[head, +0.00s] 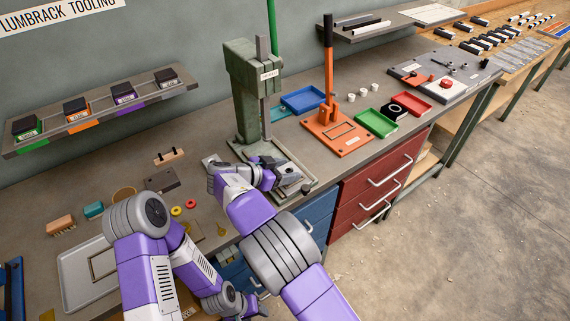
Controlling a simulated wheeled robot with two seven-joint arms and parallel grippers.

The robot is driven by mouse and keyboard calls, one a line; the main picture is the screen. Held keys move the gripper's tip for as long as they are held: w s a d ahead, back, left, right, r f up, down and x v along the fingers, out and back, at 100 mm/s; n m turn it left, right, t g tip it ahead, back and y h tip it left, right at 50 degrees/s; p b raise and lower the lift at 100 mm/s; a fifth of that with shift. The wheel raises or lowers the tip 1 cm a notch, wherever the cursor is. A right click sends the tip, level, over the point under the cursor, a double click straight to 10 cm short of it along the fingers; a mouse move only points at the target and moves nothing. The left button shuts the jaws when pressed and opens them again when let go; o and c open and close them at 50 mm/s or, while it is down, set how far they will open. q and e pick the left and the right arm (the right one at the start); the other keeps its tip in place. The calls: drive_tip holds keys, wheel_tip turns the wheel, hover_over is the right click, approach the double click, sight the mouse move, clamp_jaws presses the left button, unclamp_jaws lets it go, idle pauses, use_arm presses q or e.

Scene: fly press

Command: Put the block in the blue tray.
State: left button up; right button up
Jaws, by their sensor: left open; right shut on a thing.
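The blue tray (303,99) lies on the bench to the right of the green fly press (243,95), behind the orange lever press. My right gripper (277,172) is at the foot of the fly press, low over its base plate. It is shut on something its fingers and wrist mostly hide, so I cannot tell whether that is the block. My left gripper (258,299) is open, low in front of the bench by the blue drawers. No block shows clearly in the blue tray.
An orange lever press (336,132), a green tray (376,123) and a red tray (411,104) stand right of the blue tray. A shelf (100,112) with several dark-topped tools hangs at left. A grey tray (72,268) lies at lower left.

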idle(0.3)
drive_tip(key=o, duration=1.3)
drive_tip(key=shift+f, duration=0.1)
